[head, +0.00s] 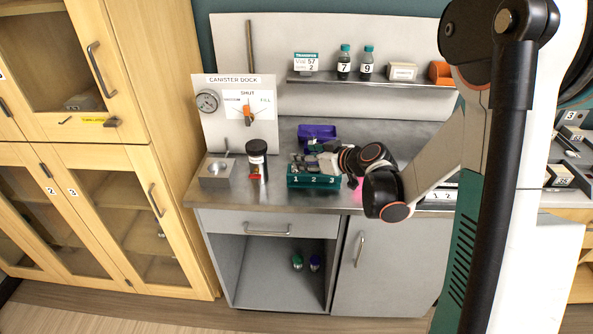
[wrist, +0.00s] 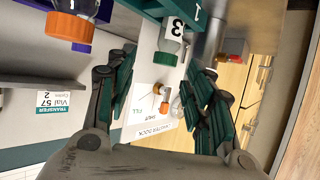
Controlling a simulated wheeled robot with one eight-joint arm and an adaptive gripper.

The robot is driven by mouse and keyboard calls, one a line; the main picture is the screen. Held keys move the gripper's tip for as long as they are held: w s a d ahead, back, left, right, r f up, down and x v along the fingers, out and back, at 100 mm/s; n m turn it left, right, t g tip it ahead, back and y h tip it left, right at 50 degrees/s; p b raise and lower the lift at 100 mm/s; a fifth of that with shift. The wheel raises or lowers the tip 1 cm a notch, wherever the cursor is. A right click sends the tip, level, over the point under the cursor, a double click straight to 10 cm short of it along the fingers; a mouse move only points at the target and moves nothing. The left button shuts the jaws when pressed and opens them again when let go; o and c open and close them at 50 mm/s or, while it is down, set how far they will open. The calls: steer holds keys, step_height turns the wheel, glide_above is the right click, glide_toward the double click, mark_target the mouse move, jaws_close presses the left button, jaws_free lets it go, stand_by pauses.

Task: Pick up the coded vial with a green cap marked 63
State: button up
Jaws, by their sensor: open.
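In the wrist view a clear vial (wrist: 170,45) with a green cap (wrist: 164,58) shows at the top middle. Its white label shows a 3; any other digit is hidden or too small to read. My gripper (wrist: 161,62) is open, with one finger to each side of this vial, and I see no contact. In the head view my gripper (head: 328,163) is over the teal rack (head: 314,183) numbered 1, 2, 3, and it hides part of what stands there. A vial with an orange cap (wrist: 68,27) is at upper left in the wrist view.
A purple tray (head: 317,132) is behind the rack. A dark canister (head: 257,158) and a metal block (head: 216,171) stand to the left, before the canister dock panel (head: 237,110). Bottles 7 (head: 344,64) and 9 (head: 367,64) stand on the shelf (head: 375,80). A green-capped item (head: 297,262) is in the open cabinet.

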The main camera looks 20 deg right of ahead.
steer(key=b+x, duration=0.1)
steer(key=x, duration=0.3)
steer(key=shift+s+a+f+b, duration=0.1)
steer(key=shift+a+f+b, duration=0.2)
steer(key=shift+b, duration=0.1)
steer(key=shift+w+a+f, duration=0.1)
steer(key=shift+w+a, duration=0.05)
steer(key=shift+w, duration=0.2)
steer(key=c, duration=1)
